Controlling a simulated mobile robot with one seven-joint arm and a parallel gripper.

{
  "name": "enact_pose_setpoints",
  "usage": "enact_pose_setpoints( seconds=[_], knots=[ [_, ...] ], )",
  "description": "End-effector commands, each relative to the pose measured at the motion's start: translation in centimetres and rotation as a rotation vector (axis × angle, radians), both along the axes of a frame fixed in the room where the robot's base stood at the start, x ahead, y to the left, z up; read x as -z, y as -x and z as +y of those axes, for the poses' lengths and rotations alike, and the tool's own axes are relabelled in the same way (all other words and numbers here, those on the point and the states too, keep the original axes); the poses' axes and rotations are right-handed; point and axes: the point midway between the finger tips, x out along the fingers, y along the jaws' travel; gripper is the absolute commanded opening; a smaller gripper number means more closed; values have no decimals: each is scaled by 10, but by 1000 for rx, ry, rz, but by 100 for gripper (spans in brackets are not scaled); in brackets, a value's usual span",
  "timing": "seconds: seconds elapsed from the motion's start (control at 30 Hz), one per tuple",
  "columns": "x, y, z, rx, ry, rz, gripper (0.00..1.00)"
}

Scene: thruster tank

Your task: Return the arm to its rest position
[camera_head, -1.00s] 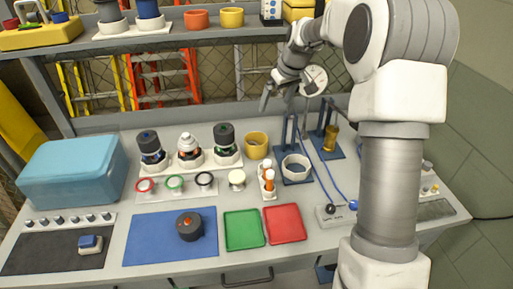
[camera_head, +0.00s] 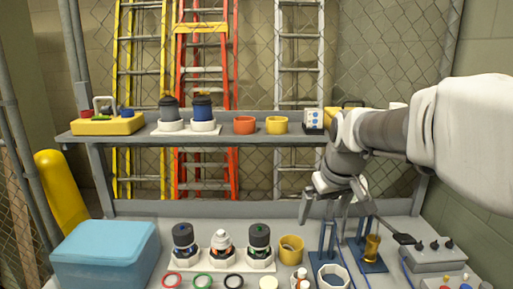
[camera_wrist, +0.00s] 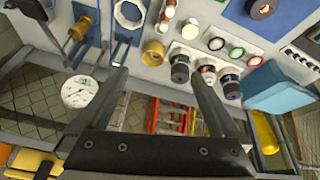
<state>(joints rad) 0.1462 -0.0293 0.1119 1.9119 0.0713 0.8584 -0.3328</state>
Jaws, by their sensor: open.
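My gripper (camera_head: 334,207) hangs above the back right of the workbench, with its fingers spread and pointing down. My arm reaches it from the right edge of the head view. In the wrist view my gripper (camera_wrist: 157,74) shows two dark fingers wide apart with nothing between them. It is in front of the upper shelf's right part and above the blue stands. I cannot tell how far its fingertips are from the stands.
The shelf (camera_head: 290,139) carries orange and yellow cups. A round gauge (camera_wrist: 78,91) is close to my gripper. A brass cylinder (camera_head: 372,247) and a white ring (camera_head: 333,278) are below. A blue box (camera_head: 105,253) stands left. Ladders lean behind a mesh fence.

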Motion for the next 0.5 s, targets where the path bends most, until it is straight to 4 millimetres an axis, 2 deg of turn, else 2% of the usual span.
enact_pose_setpoints(
  seconds=[0.03, 0.23, 0.5],
  knots=[
    [-6, 19, 2, 15, 3, -9, 100],
    [-14, 88, 4, 92, -6, -35, 100],
    [0, 173, 4, 188, -42, -66, 100]
  ],
)
